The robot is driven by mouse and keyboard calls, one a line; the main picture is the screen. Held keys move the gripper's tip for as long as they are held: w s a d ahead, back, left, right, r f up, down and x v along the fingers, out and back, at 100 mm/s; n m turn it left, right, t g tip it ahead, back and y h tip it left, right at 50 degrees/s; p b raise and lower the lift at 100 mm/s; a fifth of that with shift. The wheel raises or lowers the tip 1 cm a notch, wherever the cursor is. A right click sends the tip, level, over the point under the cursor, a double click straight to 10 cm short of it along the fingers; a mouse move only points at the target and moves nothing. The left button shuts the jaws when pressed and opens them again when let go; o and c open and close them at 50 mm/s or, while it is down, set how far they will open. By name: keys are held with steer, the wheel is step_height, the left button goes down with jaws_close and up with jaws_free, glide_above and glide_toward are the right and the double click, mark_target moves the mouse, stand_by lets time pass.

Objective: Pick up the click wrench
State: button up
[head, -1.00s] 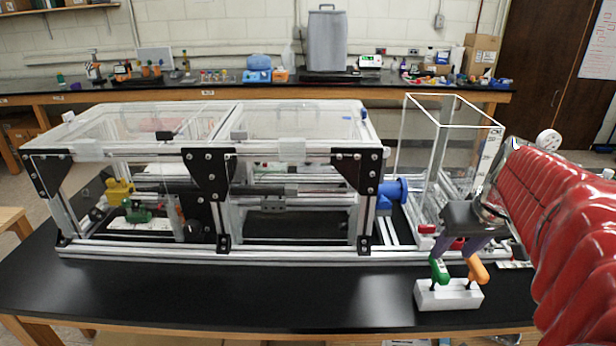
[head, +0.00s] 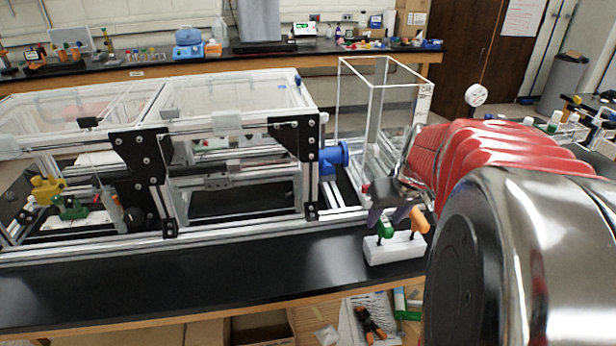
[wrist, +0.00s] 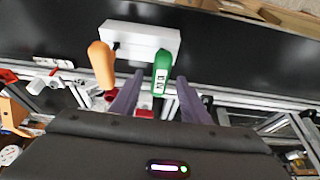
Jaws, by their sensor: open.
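Two handled tools, one green (head: 386,227) and one orange (head: 419,221), stand in a white holder block (head: 396,249) near the front edge of the black bench. I cannot tell for certain which is the click wrench. In the wrist view the green handle (wrist: 162,73), with light lettering, lies in line with the gap between the fingers (wrist: 159,84). The orange handle (wrist: 102,66) is outside the left finger. Contact cannot be made out. The holder (wrist: 140,38) shows behind both handles.
A large aluminium extrusion frame (head: 165,232) with clear panels fills the bench on the left. A clear open-topped box (head: 380,65) stands behind my gripper. Bare black bench (head: 180,280) lies in front of the frame.

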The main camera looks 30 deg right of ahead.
steer(key=shift+x, duration=0.9)
steer(key=shift+c, duration=0.3)
jaws_close()
